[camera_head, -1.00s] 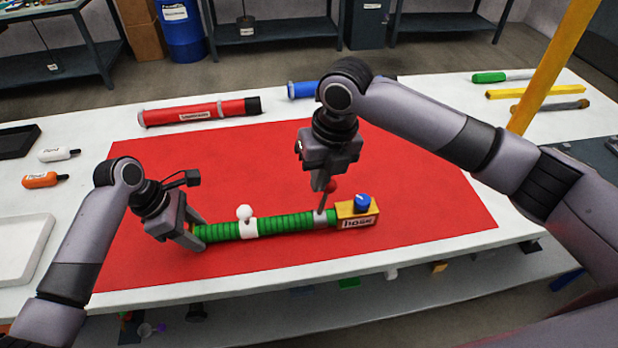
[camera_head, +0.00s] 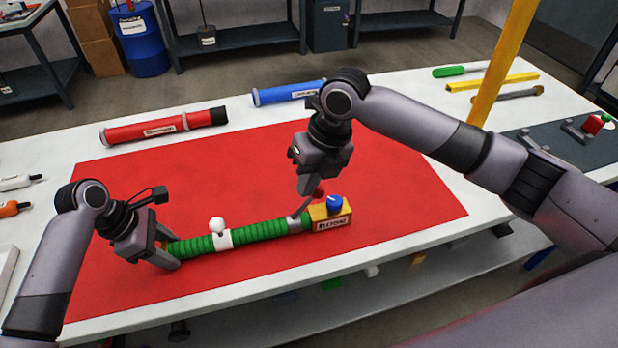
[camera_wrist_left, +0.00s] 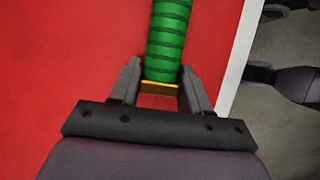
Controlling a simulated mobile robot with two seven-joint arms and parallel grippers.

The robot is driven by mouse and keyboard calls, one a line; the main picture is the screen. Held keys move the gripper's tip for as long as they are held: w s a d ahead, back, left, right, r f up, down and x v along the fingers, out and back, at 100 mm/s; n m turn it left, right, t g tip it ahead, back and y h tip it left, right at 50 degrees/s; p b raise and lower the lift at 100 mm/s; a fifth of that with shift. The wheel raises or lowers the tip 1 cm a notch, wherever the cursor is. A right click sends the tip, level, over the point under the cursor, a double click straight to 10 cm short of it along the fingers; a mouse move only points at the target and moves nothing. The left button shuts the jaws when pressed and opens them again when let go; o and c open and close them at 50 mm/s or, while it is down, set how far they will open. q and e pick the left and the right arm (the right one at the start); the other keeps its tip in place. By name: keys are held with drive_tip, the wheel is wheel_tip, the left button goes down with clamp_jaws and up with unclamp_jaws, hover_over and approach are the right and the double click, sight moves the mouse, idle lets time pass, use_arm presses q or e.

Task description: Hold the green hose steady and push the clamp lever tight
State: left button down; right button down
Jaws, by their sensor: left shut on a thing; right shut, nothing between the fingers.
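The green ribbed hose (camera_head: 262,233) lies on the red mat, running from my left gripper to a yellow block (camera_head: 328,216) with a blue knob (camera_head: 336,203). My left gripper (camera_head: 170,256) is shut on the hose's left end. In the left wrist view the hose (camera_wrist_left: 168,40) passes up from between its fingers (camera_wrist_left: 160,92). The clamp lever (camera_head: 301,210), a thin grey rod with a red knob (camera_head: 319,190), tilts right toward the block. My right gripper (camera_head: 305,188) is shut and empty beside the knob; contact is hard to tell.
The hose carries a white band with a white ball (camera_head: 217,224). A red tube (camera_head: 160,128) and a blue tube (camera_head: 285,92) lie behind the red mat (camera_head: 400,225). A yellow post (camera_head: 502,65) rises at the right. Most of the mat is clear.

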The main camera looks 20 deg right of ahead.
drive_tip(key=shift+a+f, duration=0.1)
drive_tip(key=shift+a, duration=0.15)
wheel_tip(320, 180, up, 12)
drive_tip(key=s, duration=0.1)
drive_tip(key=shift+s+d, duration=0.2)
drive_tip(key=shift+s, duration=0.05)
idle(0.4)
